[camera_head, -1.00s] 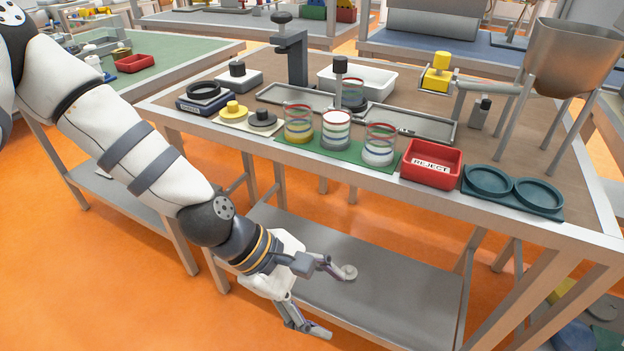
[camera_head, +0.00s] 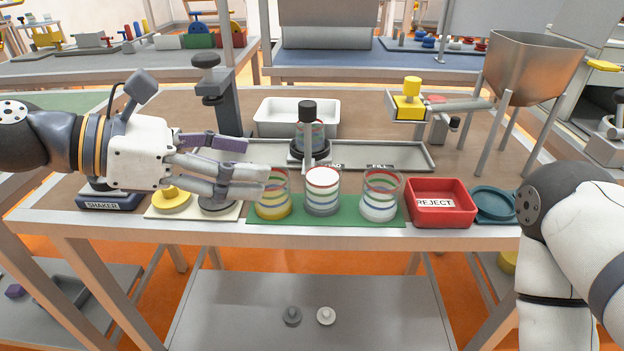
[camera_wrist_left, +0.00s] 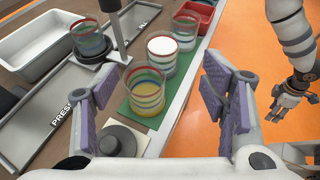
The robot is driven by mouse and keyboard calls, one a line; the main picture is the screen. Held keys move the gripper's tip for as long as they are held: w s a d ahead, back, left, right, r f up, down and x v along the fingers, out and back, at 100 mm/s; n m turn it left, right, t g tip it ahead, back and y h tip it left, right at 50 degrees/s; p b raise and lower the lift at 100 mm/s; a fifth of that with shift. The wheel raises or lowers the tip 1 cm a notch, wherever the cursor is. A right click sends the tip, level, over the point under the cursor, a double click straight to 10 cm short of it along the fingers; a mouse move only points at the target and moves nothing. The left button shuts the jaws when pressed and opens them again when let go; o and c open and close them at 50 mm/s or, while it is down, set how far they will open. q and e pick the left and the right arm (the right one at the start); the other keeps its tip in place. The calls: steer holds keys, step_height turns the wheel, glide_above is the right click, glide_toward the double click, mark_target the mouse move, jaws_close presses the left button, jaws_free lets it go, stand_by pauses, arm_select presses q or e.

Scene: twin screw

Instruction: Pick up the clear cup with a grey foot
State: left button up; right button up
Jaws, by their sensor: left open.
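Three clear banded cups stand in a row on a green mat (camera_head: 345,219). The middle cup (camera_head: 322,197) has a grey foot and a white top or filling; it also shows in the wrist view (camera_wrist_left: 161,60). The left cup (camera_head: 273,198) has a yellow foot, the right one (camera_head: 381,198) a whitish foot. My left gripper (camera_head: 256,165) is open, reaching in from the left, with its fingertips by the yellow-footed cup. In the wrist view that cup (camera_wrist_left: 146,90) appears between the fingers, nearer than the middle cup. My right gripper (camera_wrist_left: 286,105) is small in the wrist view, its opening unclear.
Another banded cup (camera_head: 312,136) stands on a dark holder at the press behind the row. A red reject bin (camera_head: 441,203) stands to the right. Yellow (camera_head: 171,199) and grey discs lie under my left gripper. A white tray (camera_head: 267,120) is behind.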

arm_select(q)
steer(key=b, duration=0.2)
glide_toward(337, 174)
steer(key=shift+s+d+f, duration=0.2)
steer(key=shift+f, duration=0.25)
steer(key=x, duration=0.5)
steer(key=shift+w+d+r, duration=0.1)
steer(key=shift+w, duration=0.25)
steer(key=shift+w+d, duration=0.2)
steer(key=shift+d, duration=0.1)
steer(key=c, duration=1.4)
arm_select(e)
steer(key=shift+g, duration=0.7)
steer(key=s+f, duration=0.1)
steer(key=s, duration=0.1)
steer(key=s+f, duration=0.2)
steer(key=shift+s+f, duration=0.2)
steer(key=shift+f, duration=0.05)
